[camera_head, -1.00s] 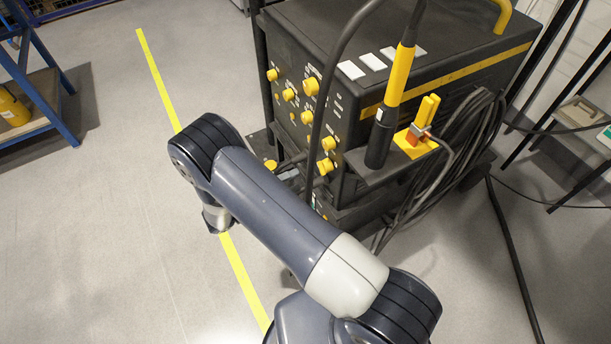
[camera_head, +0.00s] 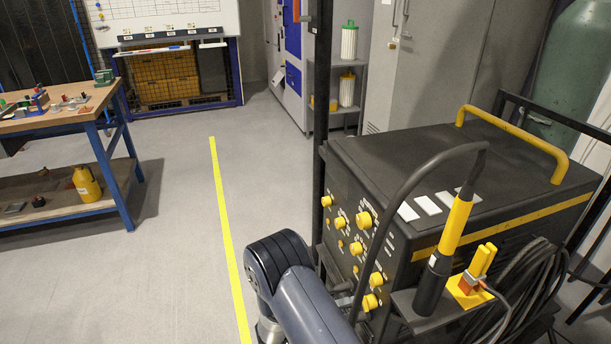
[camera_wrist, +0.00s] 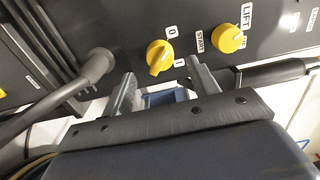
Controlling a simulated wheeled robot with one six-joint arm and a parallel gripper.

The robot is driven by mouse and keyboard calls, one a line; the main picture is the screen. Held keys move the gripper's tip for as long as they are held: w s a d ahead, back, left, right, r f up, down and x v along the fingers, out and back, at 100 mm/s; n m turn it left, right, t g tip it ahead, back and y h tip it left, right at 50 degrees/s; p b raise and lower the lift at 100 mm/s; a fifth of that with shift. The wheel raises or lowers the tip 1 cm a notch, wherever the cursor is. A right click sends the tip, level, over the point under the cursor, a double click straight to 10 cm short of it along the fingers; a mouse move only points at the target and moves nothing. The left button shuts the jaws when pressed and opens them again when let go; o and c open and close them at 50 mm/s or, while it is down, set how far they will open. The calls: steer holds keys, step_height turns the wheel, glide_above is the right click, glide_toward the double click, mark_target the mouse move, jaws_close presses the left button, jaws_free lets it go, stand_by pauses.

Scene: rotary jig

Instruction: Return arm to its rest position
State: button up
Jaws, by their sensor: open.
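My gripper (camera_wrist: 162,88) shows in the wrist view with its two grey fingers apart and nothing between them. The fingers point toward the black front panel (camera_wrist: 130,25) of a machine. A yellow rotary knob (camera_wrist: 160,57) marked 0 and a second yellow knob (camera_wrist: 230,38) under the word LIFT are close ahead of the fingertips. I cannot tell if the fingers touch the panel. In the head view, only my dark arm links show at the bottom centre, left of the black machine cabinet (camera_head: 440,180).
A black cable (camera_wrist: 62,105) with a thick plug is left of the fingers. A yellow-black torch (camera_head: 446,250) stands at the cabinet's side. A blue-legged workbench (camera_head: 104,160) is at the left. Open floor with a yellow line (camera_head: 222,205) lies between.

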mark_target(363, 304)
steer(key=x, duration=0.4)
steer(key=shift+d, duration=0.15)
stand_by(0.4)
